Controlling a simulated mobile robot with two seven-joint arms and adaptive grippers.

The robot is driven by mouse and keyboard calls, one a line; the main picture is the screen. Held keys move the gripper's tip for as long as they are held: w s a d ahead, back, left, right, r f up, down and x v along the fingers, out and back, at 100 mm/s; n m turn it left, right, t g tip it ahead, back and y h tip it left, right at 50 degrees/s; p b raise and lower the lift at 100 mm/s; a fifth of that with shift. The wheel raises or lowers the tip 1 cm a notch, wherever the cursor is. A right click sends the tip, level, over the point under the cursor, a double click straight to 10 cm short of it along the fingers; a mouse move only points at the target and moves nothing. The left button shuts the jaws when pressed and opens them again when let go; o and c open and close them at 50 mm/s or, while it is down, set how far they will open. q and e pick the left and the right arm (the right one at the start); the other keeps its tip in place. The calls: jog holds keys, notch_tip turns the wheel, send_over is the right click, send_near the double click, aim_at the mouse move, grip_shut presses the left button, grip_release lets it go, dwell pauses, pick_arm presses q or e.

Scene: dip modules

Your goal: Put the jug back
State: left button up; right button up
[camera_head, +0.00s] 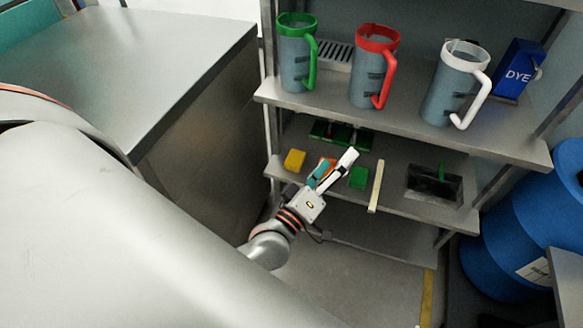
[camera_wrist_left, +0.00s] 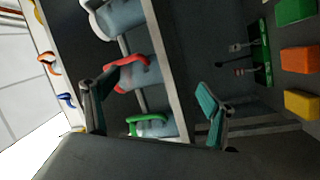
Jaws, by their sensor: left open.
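Three grey jugs stand upright on the upper shelf (camera_head: 330,104): one with a green rim and handle (camera_head: 295,60), one red (camera_head: 370,75), one white (camera_head: 450,90). In the left wrist view the green (camera_wrist_left: 150,125), red (camera_wrist_left: 135,75) and white (camera_wrist_left: 118,15) jugs show sideways. The frames do not tell which jug the task means. My left gripper (camera_head: 334,170) is open and empty, in front of the lower shelf and below the jugs. Its two teal-padded fingers (camera_wrist_left: 158,108) are wide apart in the left wrist view, with no jug held. My right gripper is not in view.
A blue DYE box (camera_head: 518,70) stands right of the jugs. A steel bench (camera_head: 120,60) is left; a blue drum (camera_head: 520,240) is right.

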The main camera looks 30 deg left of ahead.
pick_arm(q)
jog(key=s+f+m+g, duration=0.4)
jog(key=s+f+m, duration=0.3)
jog(key=s+f, duration=0.2)
jog(key=s+a+f+m+g, duration=0.1)
jog(key=s+f+m+g, duration=0.4)
jog(key=f, duration=0.8)
jog(key=s+m, duration=0.2)
jog(key=s, duration=0.1)
jog(key=shift+s+f+m+h, duration=0.3)
jog(key=shift+s+m+h, duration=0.05)
jog(key=shift+m+h, duration=0.05)
